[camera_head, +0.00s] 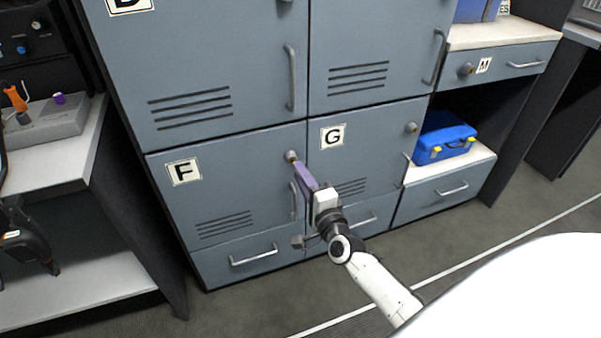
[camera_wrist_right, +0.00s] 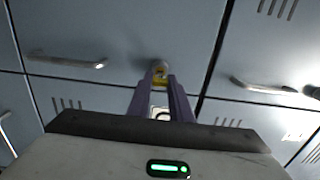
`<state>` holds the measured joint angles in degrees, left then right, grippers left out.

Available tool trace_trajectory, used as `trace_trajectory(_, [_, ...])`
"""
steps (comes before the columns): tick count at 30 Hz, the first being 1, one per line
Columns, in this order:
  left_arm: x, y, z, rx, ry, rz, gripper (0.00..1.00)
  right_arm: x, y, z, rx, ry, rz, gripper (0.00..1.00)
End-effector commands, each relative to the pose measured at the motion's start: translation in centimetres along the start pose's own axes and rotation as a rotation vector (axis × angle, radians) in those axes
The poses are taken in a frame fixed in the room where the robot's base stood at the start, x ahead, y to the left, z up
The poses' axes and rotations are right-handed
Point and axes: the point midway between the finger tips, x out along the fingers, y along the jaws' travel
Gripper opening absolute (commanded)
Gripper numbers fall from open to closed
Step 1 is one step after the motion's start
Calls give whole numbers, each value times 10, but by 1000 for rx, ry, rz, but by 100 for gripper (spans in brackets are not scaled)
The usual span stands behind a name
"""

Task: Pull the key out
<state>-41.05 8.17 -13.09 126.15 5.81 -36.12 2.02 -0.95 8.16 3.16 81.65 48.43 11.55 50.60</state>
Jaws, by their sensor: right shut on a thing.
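The grey locker door F (camera_head: 235,185) is closed, and its round lock (camera_head: 291,156) sits at its upper right corner. My right gripper (camera_head: 298,168) reaches up to this lock with its purple fingers. In the right wrist view my right gripper (camera_wrist_right: 160,92) is shut on a small yellow key (camera_wrist_right: 160,79), right in front of the lock (camera_wrist_right: 161,65). The key appears to be at the lock face. How deep it sits cannot be seen. In the head view the fingers hide the key. My left gripper is not in view.
Closed locker door G (camera_head: 375,145) is to the right, with a handle (camera_head: 293,200) on door F below the lock. A blue case (camera_head: 444,143) sits on a shelf at right. A workbench (camera_head: 75,165) with tools stands at left. Floor in front is clear.

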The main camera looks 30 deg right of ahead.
Motion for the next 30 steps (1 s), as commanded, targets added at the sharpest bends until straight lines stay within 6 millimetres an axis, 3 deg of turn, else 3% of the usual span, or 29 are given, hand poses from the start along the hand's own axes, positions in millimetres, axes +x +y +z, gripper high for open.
trace_trajectory(16, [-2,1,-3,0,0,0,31,-8,0,0,-1,-1,1,3])
trace_trajectory(30, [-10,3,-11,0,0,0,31,-45,-1,0,-1,0,1,3])
